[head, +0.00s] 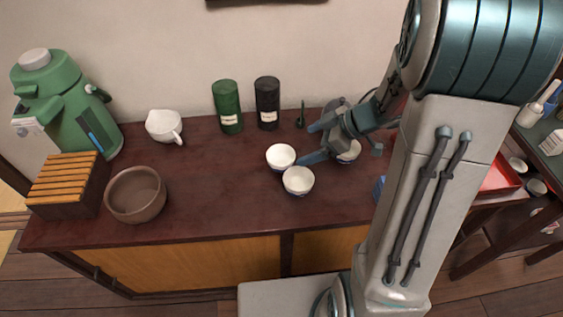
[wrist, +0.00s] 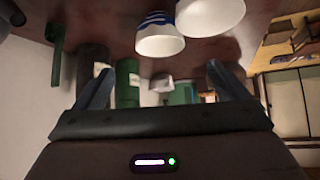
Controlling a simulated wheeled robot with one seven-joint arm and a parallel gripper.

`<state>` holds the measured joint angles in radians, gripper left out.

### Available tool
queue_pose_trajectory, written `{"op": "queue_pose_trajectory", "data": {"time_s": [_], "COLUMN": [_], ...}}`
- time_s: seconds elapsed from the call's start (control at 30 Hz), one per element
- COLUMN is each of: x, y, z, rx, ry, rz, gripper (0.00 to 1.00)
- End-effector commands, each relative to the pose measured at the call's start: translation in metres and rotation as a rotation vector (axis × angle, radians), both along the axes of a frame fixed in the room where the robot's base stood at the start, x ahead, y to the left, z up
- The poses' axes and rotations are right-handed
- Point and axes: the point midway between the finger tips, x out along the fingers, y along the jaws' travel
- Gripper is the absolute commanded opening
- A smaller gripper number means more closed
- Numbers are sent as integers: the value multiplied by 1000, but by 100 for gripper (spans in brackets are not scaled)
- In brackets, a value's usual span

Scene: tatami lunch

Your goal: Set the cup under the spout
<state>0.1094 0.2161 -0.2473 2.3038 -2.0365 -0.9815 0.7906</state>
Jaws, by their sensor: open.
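In the head view, three white cups stand on the dark red counter: one at the left (head: 281,155), one nearer the front (head: 298,181), and one (head: 349,154) partly hidden by my gripper. My gripper (head: 309,143) is open and empty, fingers pointing left, its nearer fingertip close to the left and front cups. Contact cannot be told. The wrist view shows a blue-banded cup (wrist: 160,36) and another cup (wrist: 210,12) above the open fingers (wrist: 160,82). A green dispenser (head: 70,105) stands at the far left; its spout is not clearly seen.
A slatted wooden box (head: 65,180) and brown bowl (head: 136,194) stand before the dispenser. A white pot (head: 164,125), green canister (head: 228,105) and black canister (head: 267,103) line the back. The counter's middle is clear between bowl and cups.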

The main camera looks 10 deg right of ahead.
Motion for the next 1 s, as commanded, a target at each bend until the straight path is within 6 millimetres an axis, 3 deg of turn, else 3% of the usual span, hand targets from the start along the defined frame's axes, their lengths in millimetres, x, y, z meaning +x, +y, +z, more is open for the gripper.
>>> {"op": "queue_pose_trajectory", "data": {"time_s": [0.3,1.0], "x": [15,35], "y": [39,87], "z": [-45,-94], "rx": [-1,-1], "ry": [1,-3], "rz": [4,1], "gripper": [94,94]}}
